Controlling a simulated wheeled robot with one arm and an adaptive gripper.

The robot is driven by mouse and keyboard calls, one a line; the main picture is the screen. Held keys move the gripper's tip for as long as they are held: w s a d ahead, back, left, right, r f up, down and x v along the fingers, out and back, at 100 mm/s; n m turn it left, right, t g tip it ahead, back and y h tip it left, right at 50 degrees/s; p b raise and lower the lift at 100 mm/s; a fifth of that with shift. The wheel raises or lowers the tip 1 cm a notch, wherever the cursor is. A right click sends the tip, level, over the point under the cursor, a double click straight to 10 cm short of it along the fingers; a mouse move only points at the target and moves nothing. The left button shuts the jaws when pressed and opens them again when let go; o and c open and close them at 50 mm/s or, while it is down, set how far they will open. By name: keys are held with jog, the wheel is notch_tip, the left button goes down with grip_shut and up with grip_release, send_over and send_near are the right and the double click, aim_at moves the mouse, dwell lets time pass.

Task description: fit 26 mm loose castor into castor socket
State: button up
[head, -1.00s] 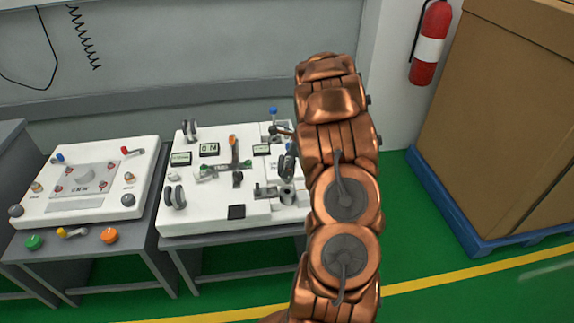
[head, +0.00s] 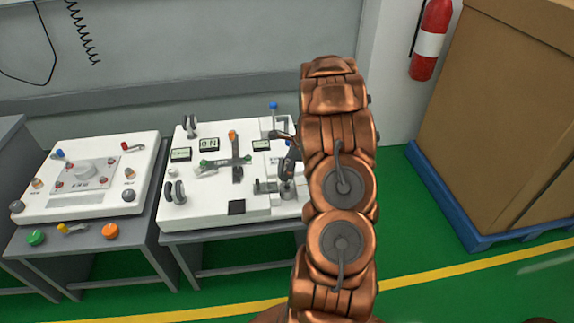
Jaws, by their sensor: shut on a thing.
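My gripper (head: 284,136) shows only as a small dark shape at the left of my copper arm, over the right part of the white cart top (head: 222,207). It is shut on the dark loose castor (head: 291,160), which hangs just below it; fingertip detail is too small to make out. A grey round holder, which looks like the castor socket (head: 287,190), stands below the castor near the right edge of the top. The castor looks close above it, but I cannot tell whether they touch. My arm hides the area to the right.
Other dark castors stand on the white top at the back left (head: 190,125) and front left (head: 174,192). A second panel cart (head: 85,178) stands left.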

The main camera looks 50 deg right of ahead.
jog(key=shift+f, duration=1.7)
jog(key=o, duration=1.1)
jog(key=shift+r, duration=0.1)
jog(key=v, duration=1.2)
